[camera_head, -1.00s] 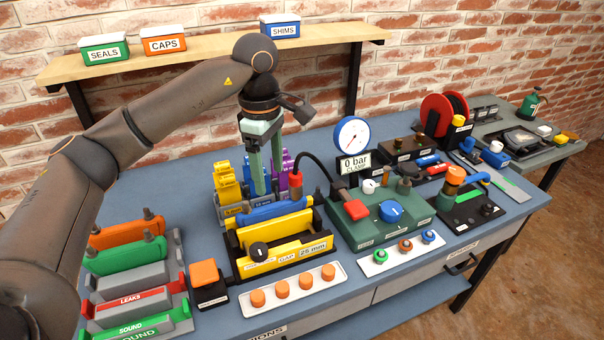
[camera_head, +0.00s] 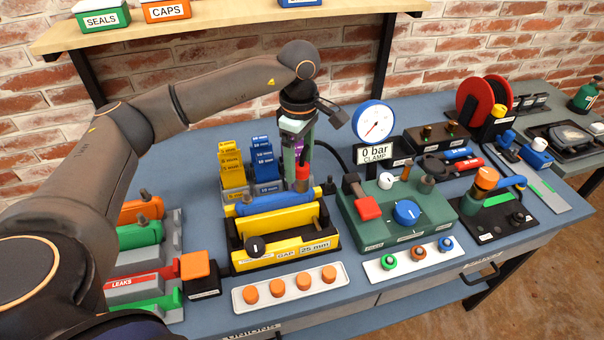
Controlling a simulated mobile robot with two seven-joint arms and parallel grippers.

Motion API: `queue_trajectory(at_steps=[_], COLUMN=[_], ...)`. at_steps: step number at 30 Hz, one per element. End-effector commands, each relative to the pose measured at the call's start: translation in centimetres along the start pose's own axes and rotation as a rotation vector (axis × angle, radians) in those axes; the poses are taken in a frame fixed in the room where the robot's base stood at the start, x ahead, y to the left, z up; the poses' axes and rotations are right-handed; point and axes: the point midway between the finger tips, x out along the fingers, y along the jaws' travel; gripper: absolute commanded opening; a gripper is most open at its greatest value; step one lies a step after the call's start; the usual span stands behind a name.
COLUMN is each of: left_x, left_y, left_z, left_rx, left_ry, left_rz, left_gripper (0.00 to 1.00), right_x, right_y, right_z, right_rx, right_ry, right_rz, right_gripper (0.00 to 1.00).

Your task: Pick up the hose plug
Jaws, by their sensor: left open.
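The hose plug (camera_head: 302,174) is a red cylinder standing at the right end of the spacer rack, behind the yellow gap fixture. A black hose (camera_head: 331,149) runs from it to the right, toward the gauge. My left gripper (camera_head: 297,176) points down at the plug, with its pale green fingers open. One finger stands just left of the plug and overlaps the view of it. The plug appears to lie between the fingers, but contact cannot be told. My right gripper is not in view.
Yellow spacers (camera_head: 231,166) and blue spacers (camera_head: 263,162) stand close left of the gripper. The yellow gap fixture (camera_head: 283,247) with a blue bar is in front. The green clamp console (camera_head: 398,215) stands to the right, below the gauge (camera_head: 374,122) reading 0 bar.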

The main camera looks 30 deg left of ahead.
Motion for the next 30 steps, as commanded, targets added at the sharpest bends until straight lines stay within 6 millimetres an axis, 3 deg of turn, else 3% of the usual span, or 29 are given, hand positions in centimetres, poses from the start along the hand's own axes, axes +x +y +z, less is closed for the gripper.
queue_trajectory(at_steps=[10, 20, 30], left_x=[4.5, 5.2, 5.1], left_y=[0.3, 0.4, 0.4], left_z=[0.2, 0.2, 0.2], left_rx=[-0.001, 0.0, -0.001], left_ry=[0.0, 0.0, 0.0], left_rz=[-0.003, 0.0, 0.0], left_gripper=[0.77, 0.76, 0.38], right_x=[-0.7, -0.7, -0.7], right_y=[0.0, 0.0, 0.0], right_z=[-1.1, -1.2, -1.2], right_rx=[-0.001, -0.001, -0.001], right_ry=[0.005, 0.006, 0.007], right_rz=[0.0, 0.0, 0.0], right_gripper=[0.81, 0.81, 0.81])
